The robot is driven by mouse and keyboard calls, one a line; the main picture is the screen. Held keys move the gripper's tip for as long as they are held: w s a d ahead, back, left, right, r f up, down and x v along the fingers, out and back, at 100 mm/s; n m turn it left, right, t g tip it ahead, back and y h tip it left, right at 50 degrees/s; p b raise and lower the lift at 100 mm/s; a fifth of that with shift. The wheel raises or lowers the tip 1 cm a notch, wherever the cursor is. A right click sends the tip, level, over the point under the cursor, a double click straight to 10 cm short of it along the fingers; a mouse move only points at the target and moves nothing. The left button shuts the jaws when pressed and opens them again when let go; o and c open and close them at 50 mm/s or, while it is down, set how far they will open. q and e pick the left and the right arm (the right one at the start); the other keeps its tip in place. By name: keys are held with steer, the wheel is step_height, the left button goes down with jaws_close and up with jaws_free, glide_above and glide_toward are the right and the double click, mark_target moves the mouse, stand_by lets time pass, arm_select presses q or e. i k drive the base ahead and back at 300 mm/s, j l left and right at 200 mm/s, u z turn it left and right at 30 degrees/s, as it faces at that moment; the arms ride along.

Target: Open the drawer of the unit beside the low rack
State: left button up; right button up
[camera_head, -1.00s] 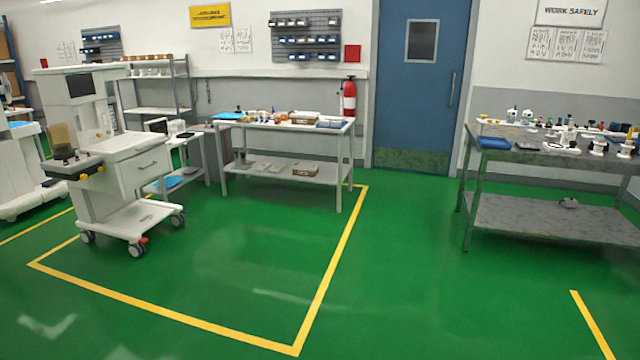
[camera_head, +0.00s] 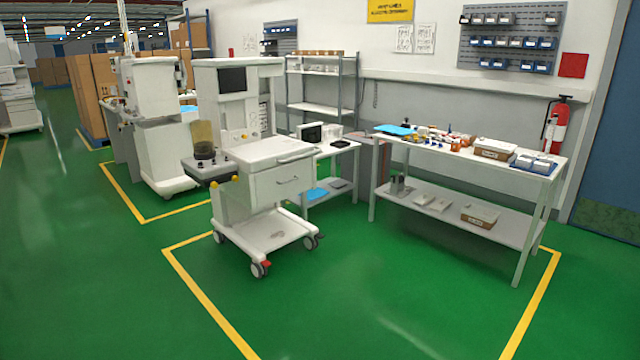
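A white anaesthesia cart (camera_head: 235,170) stands on castors left of centre, with a dark screen on its upper column. Its drawer (camera_head: 283,189) faces right of centre towards me, with a grey bar handle (camera_head: 288,182); the drawer looks shut. A grey shelving rack (camera_head: 322,107) stands behind it against the wall. A low white table (camera_head: 345,150) with a lower shelf stands just right of the cart. A second white cart (camera_head: 165,160) stands further back at the left; no drawer front of it is clear. Neither of my grippers is in view.
A long white worktable (camera_head: 470,160) with small parts and boxes stands at the right. A fire extinguisher (camera_head: 556,128) hangs near the blue door (camera_head: 612,150). Cardboard boxes (camera_head: 90,95) are stacked behind left. Green floor inside yellow lines is clear in front.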

mark_target(272, 185)
steer(key=i, duration=1.35)
steer(key=i+j, duration=0.15)
steer(key=i, duration=1.15)
